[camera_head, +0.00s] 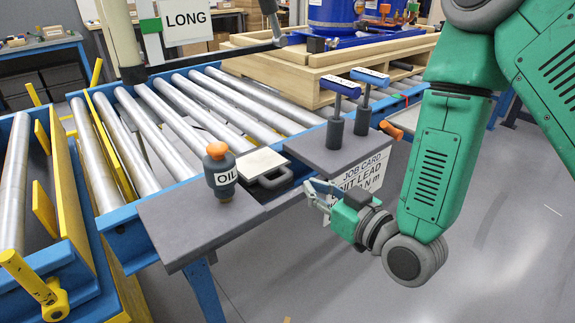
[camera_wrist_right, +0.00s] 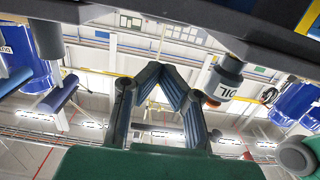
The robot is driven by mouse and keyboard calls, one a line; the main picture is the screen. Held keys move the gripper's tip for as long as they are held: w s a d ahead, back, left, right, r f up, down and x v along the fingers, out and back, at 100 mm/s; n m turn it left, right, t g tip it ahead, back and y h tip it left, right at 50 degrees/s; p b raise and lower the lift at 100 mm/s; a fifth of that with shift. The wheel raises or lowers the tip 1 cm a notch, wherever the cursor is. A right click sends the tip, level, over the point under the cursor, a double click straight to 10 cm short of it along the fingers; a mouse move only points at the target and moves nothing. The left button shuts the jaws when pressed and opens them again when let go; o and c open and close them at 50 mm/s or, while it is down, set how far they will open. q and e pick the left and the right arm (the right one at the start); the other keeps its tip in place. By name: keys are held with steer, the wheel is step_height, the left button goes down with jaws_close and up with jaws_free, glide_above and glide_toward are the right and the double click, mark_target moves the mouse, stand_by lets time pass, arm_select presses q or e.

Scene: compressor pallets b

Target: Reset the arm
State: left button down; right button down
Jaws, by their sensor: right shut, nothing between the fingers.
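My green right arm comes in from the upper right in the head view. Its right gripper (camera_head: 318,192) is beside the front edge of the grey side shelf, near the job card (camera_head: 362,178). In the right wrist view the right gripper's fingers (camera_wrist_right: 162,72) meet at the tips, with nothing between them. An oil bottle (camera_head: 219,168) with an orange cap stands on the shelf, left of the gripper in the head view. The oil bottle also shows in the right wrist view (camera_wrist_right: 222,80), turned over in the picture. My left gripper is not in view.
A grey shelf (camera_head: 185,225) runs along the roller conveyor (camera_head: 165,135). A flat plate with a dark handle (camera_head: 270,178) lies beside the bottle. Two blue-topped T-handled tools (camera_head: 340,115) stand near the gripper. A wooden pallet (camera_head: 285,80) sits behind. Floor below the arm is clear.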

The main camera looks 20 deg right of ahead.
steer(key=s+d+f+g+h, duration=0.1)
steer(key=s+f+g, duration=0.2)
steer(key=f, duration=0.3)
steer(key=s+f+m+g+h, duration=0.1)
steer(key=s+f+g, duration=0.15)
steer(key=f, duration=0.35)
steer(key=s+d+f+g+h, duration=0.1)
steer(key=s+f+g, duration=0.15)
steer(key=f, duration=0.35)
steer(key=s+d+f+m+g+h, duration=0.1)
steer(key=s+f+g, duration=0.3)
steer(key=s, duration=0.5)
steer(key=s+d+f+m+g+h, duration=0.1)
steer(key=s+d+f+g+h, duration=0.1)
steer(key=s+f, duration=0.4)
steer(key=s+d+g, duration=0.1)
steer(key=s+d, duration=0.1)
steer(key=s, duration=0.1)
steer(key=shift+s+d+f+g, duration=0.15)
steer(key=shift+s+g, duration=0.1)
steer(key=shift+g, duration=0.15)
